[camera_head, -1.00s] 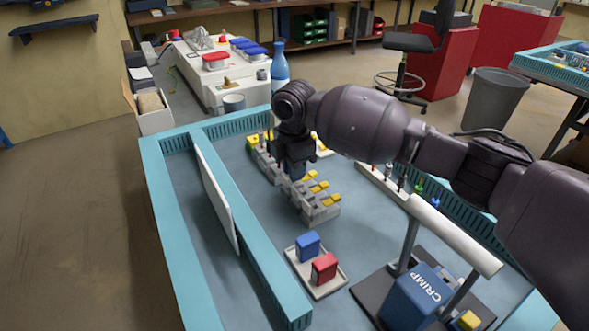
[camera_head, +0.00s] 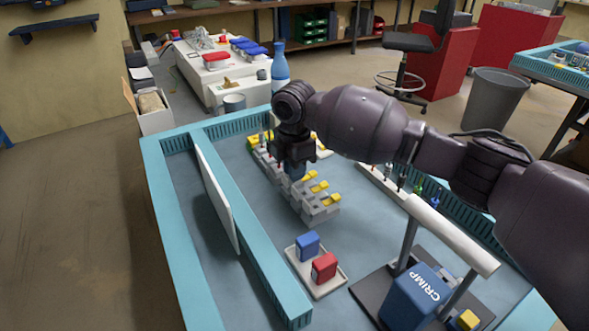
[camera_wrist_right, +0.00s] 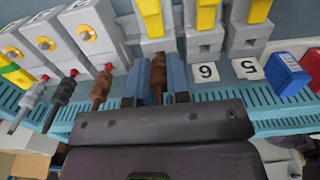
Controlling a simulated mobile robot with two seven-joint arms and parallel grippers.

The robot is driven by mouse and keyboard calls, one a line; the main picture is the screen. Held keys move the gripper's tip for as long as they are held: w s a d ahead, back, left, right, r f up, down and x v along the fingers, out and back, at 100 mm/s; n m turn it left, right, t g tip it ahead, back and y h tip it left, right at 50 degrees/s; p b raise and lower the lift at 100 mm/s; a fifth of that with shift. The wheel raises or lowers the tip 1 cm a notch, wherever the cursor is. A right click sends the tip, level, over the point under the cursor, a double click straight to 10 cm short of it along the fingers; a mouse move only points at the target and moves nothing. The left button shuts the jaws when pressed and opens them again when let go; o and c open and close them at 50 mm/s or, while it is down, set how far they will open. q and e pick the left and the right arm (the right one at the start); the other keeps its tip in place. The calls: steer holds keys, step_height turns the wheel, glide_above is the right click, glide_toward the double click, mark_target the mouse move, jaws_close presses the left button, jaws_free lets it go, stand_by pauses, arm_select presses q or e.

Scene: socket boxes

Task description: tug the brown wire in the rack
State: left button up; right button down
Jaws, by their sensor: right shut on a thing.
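The rack (camera_head: 318,211) is a row of grey socket boxes with yellow levers, in the middle of the blue-walled table. My right gripper (camera_head: 296,172) is over its far part. In the right wrist view, that gripper (camera_wrist_right: 157,88) is shut on the brown wire (camera_wrist_right: 158,70), which stands between its blue fingers in front of a grey socket with a raised yellow lever. The wire's lower end is hidden by the gripper. Another brown wire (camera_wrist_right: 101,88) with a red tip is to the left, apart from the fingers. My left gripper is not in view.
A tray (camera_head: 331,283) with blue and red blocks, a white panel (camera_head: 217,196) and a CRIMP device (camera_head: 415,297) stand nearby.

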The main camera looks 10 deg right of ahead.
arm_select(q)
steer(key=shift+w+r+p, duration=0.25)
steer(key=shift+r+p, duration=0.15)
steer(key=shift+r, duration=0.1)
arm_select(e)
steer(key=shift+s+f, duration=0.1)
steer(key=shift+f, duration=0.15)
stand_by(1.0)
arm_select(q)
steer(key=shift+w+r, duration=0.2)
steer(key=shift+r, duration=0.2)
arm_select(e)
steer(key=shift+w+r, duration=0.2)
steer(key=shift+r, duration=0.35)
stand_by(0.8)
arm_select(q)
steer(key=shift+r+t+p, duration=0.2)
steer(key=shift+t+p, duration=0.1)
steer(key=shift+p, duration=0.05)
arm_select(e)
steer(key=shift+f, duration=0.1)
steer(key=c, duration=0.6)
jaws_free()
steer(key=shift+s+f, duration=0.1)
steer(key=shift+f, duration=0.1)
